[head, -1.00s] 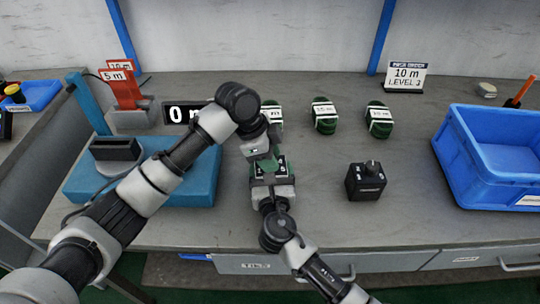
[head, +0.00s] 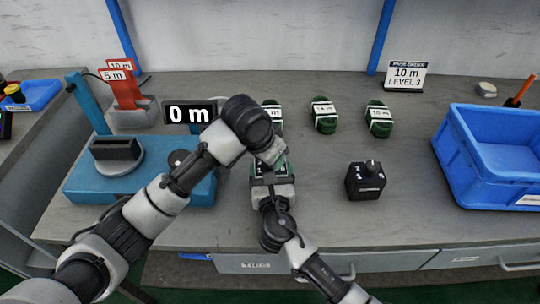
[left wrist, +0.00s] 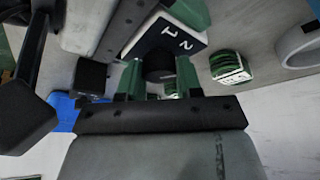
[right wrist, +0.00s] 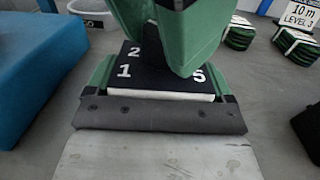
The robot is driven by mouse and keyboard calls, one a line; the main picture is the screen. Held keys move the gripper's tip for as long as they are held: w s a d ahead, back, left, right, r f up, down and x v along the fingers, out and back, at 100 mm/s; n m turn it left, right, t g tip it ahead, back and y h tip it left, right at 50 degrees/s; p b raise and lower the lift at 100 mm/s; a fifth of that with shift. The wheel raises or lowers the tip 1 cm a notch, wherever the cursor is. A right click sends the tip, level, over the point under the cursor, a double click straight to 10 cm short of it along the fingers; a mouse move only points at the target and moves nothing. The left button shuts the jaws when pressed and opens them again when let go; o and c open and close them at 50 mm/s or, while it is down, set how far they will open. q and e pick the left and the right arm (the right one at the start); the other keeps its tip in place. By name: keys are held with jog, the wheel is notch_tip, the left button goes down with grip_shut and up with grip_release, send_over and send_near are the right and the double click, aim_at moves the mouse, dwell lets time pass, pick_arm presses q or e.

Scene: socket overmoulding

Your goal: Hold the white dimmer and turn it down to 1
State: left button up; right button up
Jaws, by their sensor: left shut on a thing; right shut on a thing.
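The white dimmer (right wrist: 150,84) is a small box with a white edge and a black top face. The digits 1, 2 and 5 show in the right wrist view. My right gripper (right wrist: 165,90) is shut around its body above the table. My left gripper (left wrist: 160,80) comes from above and is shut on its dark knob (left wrist: 160,66). The left wrist view shows the 1 and 2 beside the knob. Both grippers meet at the dimmer in the head view (head: 259,170). The pointer is hidden, so I cannot tell the setting.
A black dimmer (head: 366,181) stands to the right on the table. Several green coils (head: 325,116) lie behind. A blue crate (head: 495,182) is at the right. A blue machine (head: 80,188) with a "0 m" display (head: 190,113) is at the left.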

pick_arm(q)
jog(key=n+y, duration=0.1)
jog(key=n, duration=0.2)
jog(key=n+t, duration=0.1)
jog(key=n, duration=0.1)
jog(key=shift+n+y, duration=0.4)
jog(key=n+y, duration=0.2)
jog(key=n, duration=0.3)
jog(key=shift+n, duration=0.4)
jog(key=o, duration=0.9)
jog(key=shift+o, duration=0.2)
jog(key=shift+w+d+v, duration=0.1)
jog(key=shift+d+v, duration=0.05)
jog(key=shift+v, duration=0.95)
jog(key=shift+w+d+v, duration=0.1)
jog(key=shift+d+v, duration=0.05)
jog(key=shift+v, duration=1)
jog(key=shift+s+a+r, duration=0.25)
jog(key=shift+r, duration=0.05)
jog(key=shift+v, duration=1.25)
